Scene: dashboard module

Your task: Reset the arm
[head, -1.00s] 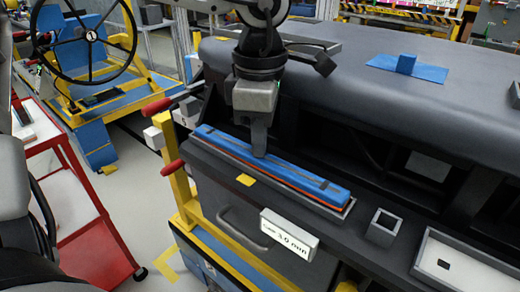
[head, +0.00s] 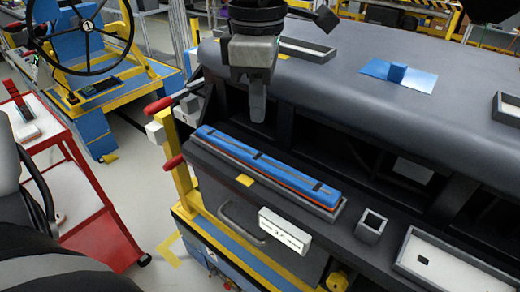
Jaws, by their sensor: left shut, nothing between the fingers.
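My left gripper (head: 257,103) hangs from the top of the head view, fingers pointing down. Its fingers are shut with nothing between them. It is above and behind a long blue bar (head: 262,163), apart from it. The bar lies in a shallow grey tray (head: 340,210) on the dark dashboard module (head: 350,75), with an orange strip along its lower edge. My right gripper does not show; only a dark shape cuts the top right corner.
A white label block (head: 284,232) is on the front of the module. A small open grey box (head: 371,226) and a white-floored tray (head: 450,262) are to the right. A red cart (head: 85,200) stands at left.

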